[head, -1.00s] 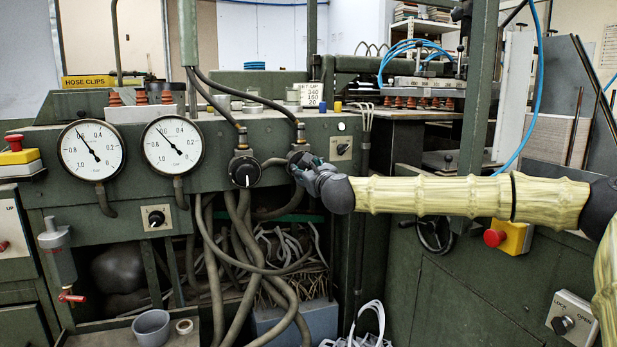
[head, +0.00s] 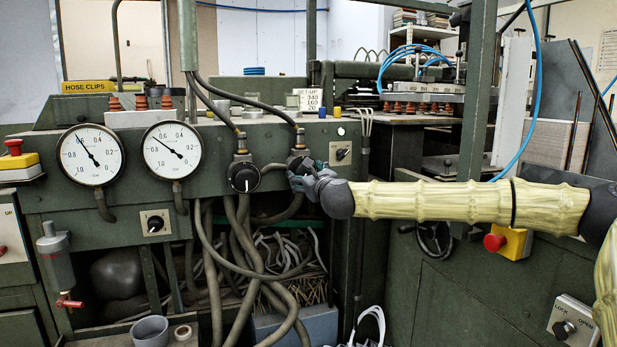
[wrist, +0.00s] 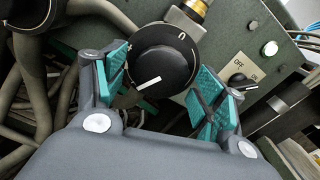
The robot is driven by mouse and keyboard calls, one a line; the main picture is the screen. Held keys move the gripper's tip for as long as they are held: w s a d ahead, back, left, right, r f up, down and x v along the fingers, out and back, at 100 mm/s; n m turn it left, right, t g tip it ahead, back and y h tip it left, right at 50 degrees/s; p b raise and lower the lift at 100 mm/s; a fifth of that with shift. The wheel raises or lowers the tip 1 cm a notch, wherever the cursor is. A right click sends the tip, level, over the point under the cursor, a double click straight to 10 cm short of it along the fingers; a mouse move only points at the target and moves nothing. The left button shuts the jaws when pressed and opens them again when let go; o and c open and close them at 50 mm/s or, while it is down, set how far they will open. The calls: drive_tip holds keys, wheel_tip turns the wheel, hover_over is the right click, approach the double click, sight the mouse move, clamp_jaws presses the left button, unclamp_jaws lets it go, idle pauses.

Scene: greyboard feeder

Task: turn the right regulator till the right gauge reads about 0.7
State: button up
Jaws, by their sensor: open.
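The right regulator (wrist: 162,68) is a black round knob with a white pointer line aimed down-left in the wrist view. My gripper (wrist: 160,88) is open, with one teal finger pad on each side of the knob. The left pad is close to the rim; I cannot tell whether it touches. In the head view my gripper (head: 302,179) covers much of the right regulator (head: 299,160). The right gauge (head: 172,150) is a white dial; its needle points up-left, around 0.6 to 0.7. The left gauge (head: 91,155) also has its needle up-left.
The left regulator (head: 243,177) stands close to the left of my gripper. Hoses (head: 236,240) hang below. A small off/on switch (head: 343,154), also in the wrist view (wrist: 238,84), is just right of the knob. Open floor room is not visible.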

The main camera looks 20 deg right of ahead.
drive_tip(key=s, duration=0.7)
drive_tip(key=shift+s+d, duration=0.2)
drive_tip(key=shift+s, duration=0.05)
